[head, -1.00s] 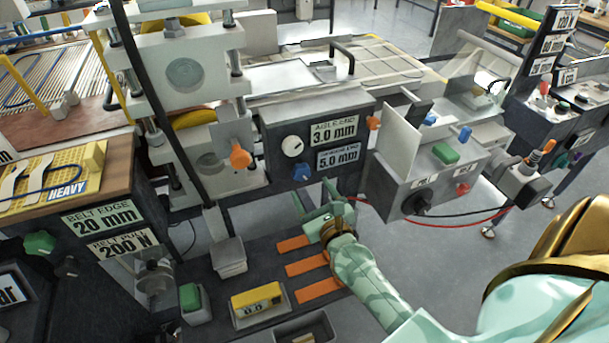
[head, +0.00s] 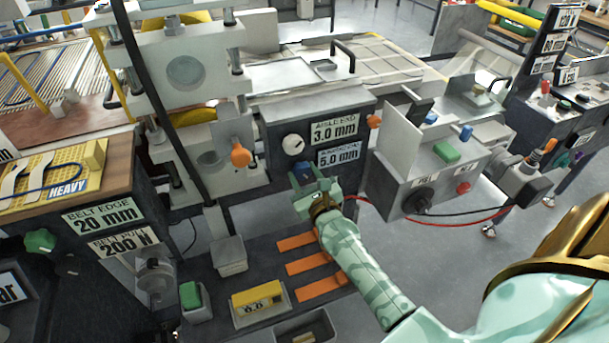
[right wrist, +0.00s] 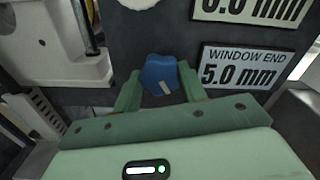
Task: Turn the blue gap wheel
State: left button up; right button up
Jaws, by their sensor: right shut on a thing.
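The blue gap wheel (right wrist: 160,75) sits on the dark front panel, left of the sign reading "WINDOW END 5.0 mm" (right wrist: 246,68). In the head view the wheel (head: 301,170) shows only in part above my gripper. My right gripper (head: 308,180) reaches up to the panel from below right. In the right wrist view its green fingers (right wrist: 160,92) are on either side of the wheel, shut on it. My left gripper is not in view.
A white dial (head: 293,144) and a "3.0 mm" sign (head: 335,130) are above the wheel. Orange knobs (head: 240,153) flank the panel. A grey control box (head: 420,180) with a red cable stands at right. Orange strips (head: 318,287) lie on the lower bench.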

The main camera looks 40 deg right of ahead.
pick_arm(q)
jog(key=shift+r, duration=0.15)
pick_arm(e)
jog(key=shift+n, duration=0.4)
jog(key=n+p, duration=0.2)
jog(key=n, duration=0.2)
jog(key=shift+r, duration=0.15)
jog(key=n+p, duration=0.3)
jog(key=n, duration=0.3)
jog(key=n+p, duration=0.2)
jog(key=n, duration=0.2)
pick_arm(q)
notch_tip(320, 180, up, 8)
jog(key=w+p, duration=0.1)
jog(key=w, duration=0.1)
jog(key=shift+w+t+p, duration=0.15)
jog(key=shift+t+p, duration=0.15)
pick_arm(e)
jog(key=n, duration=0.5)
jog(key=shift+f, duration=0.2)
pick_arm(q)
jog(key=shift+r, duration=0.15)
pick_arm(e)
jog(key=o, duration=1)
jog(key=shift+c, duration=0.2)
